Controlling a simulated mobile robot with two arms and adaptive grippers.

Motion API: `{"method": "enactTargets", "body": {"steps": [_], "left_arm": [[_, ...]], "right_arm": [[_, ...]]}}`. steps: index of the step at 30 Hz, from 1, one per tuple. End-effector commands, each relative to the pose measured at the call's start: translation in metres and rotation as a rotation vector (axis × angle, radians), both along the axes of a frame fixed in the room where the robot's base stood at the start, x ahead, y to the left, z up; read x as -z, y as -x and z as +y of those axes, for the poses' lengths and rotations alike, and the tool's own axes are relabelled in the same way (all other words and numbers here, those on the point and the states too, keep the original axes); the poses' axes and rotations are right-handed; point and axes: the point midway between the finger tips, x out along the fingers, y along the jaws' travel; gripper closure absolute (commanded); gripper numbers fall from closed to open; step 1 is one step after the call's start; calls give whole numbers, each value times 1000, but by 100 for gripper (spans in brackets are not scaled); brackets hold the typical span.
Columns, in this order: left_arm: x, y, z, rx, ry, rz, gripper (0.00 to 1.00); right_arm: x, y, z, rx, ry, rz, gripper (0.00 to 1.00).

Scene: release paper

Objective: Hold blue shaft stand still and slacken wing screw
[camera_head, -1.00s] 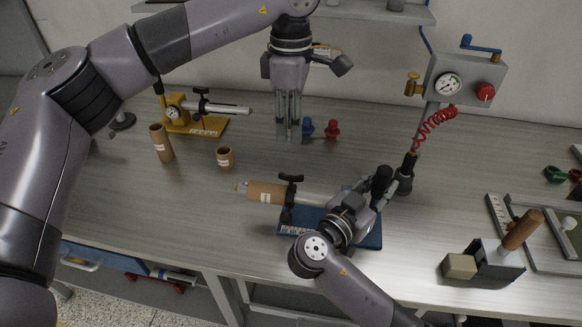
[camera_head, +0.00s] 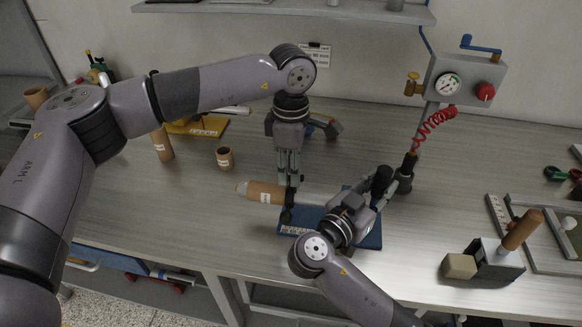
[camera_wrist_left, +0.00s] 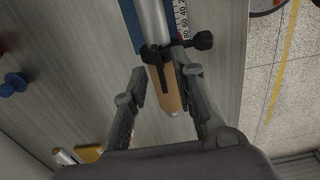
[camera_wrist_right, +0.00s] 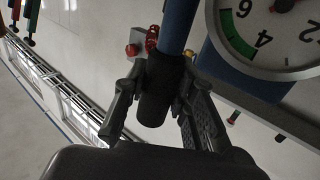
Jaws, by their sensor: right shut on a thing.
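The blue shaft stand (camera_head: 371,238) lies on the bench, its pale shaft (camera_head: 316,199) pointing left and carrying a brown paper tube (camera_head: 262,192). The black wing screw's collar (camera_head: 287,214) sits at the tube's right end; my left gripper hides its upper part in the head view. The wing screw (camera_wrist_left: 203,41) shows clearly in the left wrist view. My left gripper (camera_head: 288,182) is open, pointing down above the collar, its fingers (camera_wrist_left: 166,74) apart on either side of the tube. My right gripper (camera_wrist_right: 162,78) is shut on the stand's black grip (camera_wrist_right: 155,98), below a blue post (camera_wrist_right: 177,25).
A yellow stand (camera_head: 208,127) and two loose brown tubes, (camera_head: 162,143) and (camera_head: 224,158), stand at left. A gauge box (camera_head: 465,77) with a red coiled hose (camera_head: 435,124) is behind right. A block with a wooden handle (camera_head: 520,231) stands front right.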

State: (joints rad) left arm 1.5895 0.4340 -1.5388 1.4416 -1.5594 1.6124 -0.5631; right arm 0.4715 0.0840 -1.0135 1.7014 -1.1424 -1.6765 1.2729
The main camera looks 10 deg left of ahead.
Motion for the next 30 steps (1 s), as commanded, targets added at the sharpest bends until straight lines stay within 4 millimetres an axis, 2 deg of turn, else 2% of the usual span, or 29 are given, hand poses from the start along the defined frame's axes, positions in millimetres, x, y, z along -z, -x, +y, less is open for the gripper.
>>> {"method": "enactTargets", "body": {"steps": [2,13,30], "left_arm": [[0,0,0,0,0,0,75],[0,0,0,0,0,0,100],[-1,0,0,-17,0,-1,100]], "right_arm": [[0,0,0,0,0,0,100],[0,0,0,0,0,0,100],[0,0,0,0,0,0,100]]}}
